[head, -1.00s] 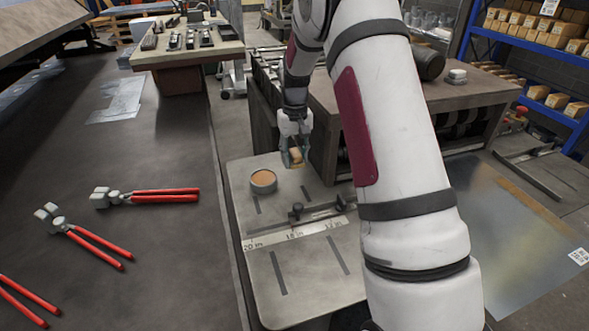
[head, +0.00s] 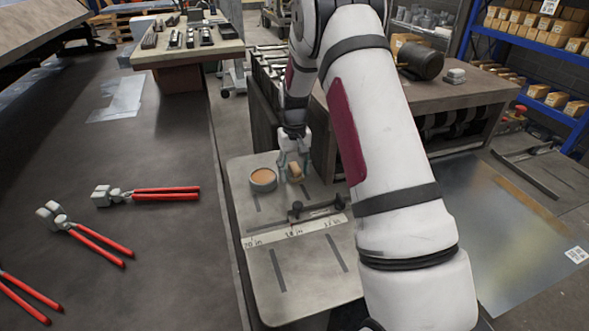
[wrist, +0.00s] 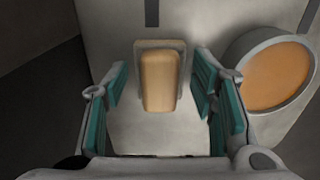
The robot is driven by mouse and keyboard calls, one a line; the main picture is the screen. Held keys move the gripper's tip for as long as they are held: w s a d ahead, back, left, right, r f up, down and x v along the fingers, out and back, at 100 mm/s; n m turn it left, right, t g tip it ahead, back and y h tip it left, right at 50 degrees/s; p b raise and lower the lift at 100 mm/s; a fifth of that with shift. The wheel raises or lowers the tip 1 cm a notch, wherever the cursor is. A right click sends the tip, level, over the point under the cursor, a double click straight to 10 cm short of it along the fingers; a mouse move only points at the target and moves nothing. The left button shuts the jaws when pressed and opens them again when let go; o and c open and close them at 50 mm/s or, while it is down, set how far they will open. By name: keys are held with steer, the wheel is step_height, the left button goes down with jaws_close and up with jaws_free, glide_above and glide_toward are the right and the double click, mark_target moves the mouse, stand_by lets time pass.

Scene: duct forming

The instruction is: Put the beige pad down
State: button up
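The beige pad (head: 295,171) is a small rounded block with a grey backing. It rests on the grey plate (head: 315,262), just right of a round tin with an orange-brown top (head: 263,180). In the wrist view the pad (wrist: 160,82) lies ahead between the teal-lined fingers, with a clear gap on each side. The tin (wrist: 276,78) stands to the right there. My gripper (head: 293,164) is open over the pad, also seen in the wrist view (wrist: 162,85), and holds nothing. The pad's underside is hidden.
A ruler bar with a clamp (head: 297,212) crosses the plate in front of the pad. A workbench (head: 130,270) with several red-handled tools (head: 165,194) is at left. A brown bench (head: 455,100) stands behind, and a sheet of metal (head: 490,240) lies at right.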

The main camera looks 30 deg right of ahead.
mark_target(295, 166)
step_height(295, 166, up, 11)
steer(key=b, duration=0.1)
steer(key=s+a+r+t, duration=0.1)
steer(key=s+a+r, duration=0.45)
steer(key=r, duration=0.45)
steer(key=s+a+r+n+t, duration=0.1)
steer(key=s+a+r, duration=0.3)
steer(key=s, duration=0.5)
steer(key=s+a+r+n+t, duration=0.1)
steer(key=s+a+r, duration=0.25)
steer(key=s, duration=0.55)
steer(key=s+a+f+t, duration=0.1)
steer(key=s+a+f, duration=0.2)
steer(key=s, duration=0.7)
steer(key=shift+t, duration=0.4)
